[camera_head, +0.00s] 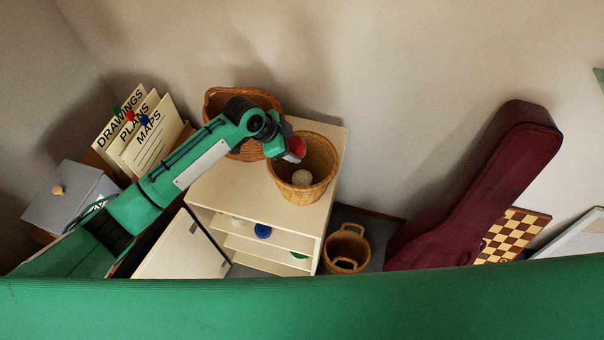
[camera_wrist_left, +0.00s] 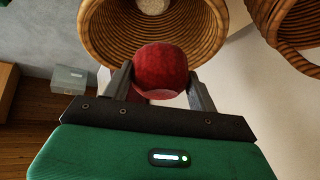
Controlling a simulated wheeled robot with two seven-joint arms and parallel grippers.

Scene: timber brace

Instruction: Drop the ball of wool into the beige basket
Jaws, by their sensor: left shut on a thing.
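My left gripper (camera_head: 291,150) is shut on a red ball (camera_head: 297,146), which looks like the ball of wool. The red ball also shows between the two fingers in the left wrist view (camera_wrist_left: 160,72). The gripper holds it at the left side of the opening of the beige woven basket (camera_head: 318,180), which stands on the cream cabinet. In the left wrist view the basket (camera_wrist_left: 105,35) opens just beyond the ball. A whitish round thing (camera_head: 302,177) lies inside this basket. My right gripper is not in view.
A browner basket (camera_head: 214,103) stands behind my left arm on the cabinet (camera_head: 222,196). The cabinet's door hangs open over shelves with small things. A small basket (camera_head: 346,236) stands on the floor, beside a dark red instrument case (camera_head: 470,190). Files (camera_head: 140,135) stand at left.

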